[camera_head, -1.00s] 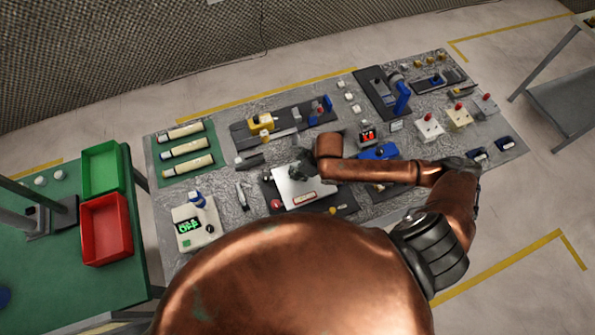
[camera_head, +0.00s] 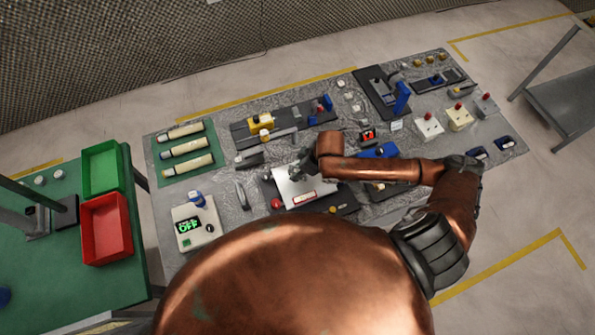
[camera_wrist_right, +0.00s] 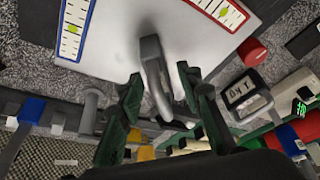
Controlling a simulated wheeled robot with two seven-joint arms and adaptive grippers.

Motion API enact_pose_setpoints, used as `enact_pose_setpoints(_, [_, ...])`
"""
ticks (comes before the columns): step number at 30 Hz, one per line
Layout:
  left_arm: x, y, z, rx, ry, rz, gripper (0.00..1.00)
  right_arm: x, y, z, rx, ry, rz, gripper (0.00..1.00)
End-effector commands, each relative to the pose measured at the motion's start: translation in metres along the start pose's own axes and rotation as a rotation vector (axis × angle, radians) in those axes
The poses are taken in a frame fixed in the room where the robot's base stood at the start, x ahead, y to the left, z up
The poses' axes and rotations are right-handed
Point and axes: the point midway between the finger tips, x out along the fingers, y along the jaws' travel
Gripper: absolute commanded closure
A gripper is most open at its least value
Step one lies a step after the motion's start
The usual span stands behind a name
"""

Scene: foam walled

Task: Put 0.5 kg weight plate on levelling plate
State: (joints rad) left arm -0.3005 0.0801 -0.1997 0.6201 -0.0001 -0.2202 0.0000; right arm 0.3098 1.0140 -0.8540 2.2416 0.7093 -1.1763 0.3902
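The levelling plate (camera_head: 290,193) is a pale square plate near the front middle of the table. The right wrist view shows its bare white face (camera_wrist_right: 135,25) with a blue-framed and a red-framed level vial. My right gripper (camera_head: 299,170) is over its far part in the head view. My left gripper is out of view.
A scale with a green display (camera_head: 188,228) stands at the table's front left. A red knob (camera_wrist_right: 250,52) and a small grey gauge (camera_wrist_right: 243,95) sit close to the levelling plate. Red (camera_head: 106,228) and green (camera_head: 101,168) bins stand on the left table.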

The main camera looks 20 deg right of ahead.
Motion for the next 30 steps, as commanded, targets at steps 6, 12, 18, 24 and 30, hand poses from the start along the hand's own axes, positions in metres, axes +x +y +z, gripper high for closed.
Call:
enact_pose_setpoints(6, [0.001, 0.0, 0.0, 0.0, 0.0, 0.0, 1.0, -0.043, 0.0, 0.0, -0.003, 0.001, 0.003, 0.67])
enact_pose_setpoints(12, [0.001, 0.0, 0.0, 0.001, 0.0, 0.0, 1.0, -0.083, 0.001, 0.0, -0.002, 0.0, 0.004, 0.67])
enact_pose_setpoints(18, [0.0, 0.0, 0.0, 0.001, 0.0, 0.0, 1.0, -0.107, 0.001, 0.0, -0.001, 0.0, 0.002, 0.67])
enact_pose_setpoints(24, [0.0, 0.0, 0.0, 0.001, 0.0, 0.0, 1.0, -0.112, -0.001, 0.0, 0.0, 0.0, 0.0, 0.67])
enact_pose_setpoints(30, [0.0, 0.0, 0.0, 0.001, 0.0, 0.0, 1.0, -0.112, 0.0, 0.0, 0.0, 0.0, 0.0, 0.67])
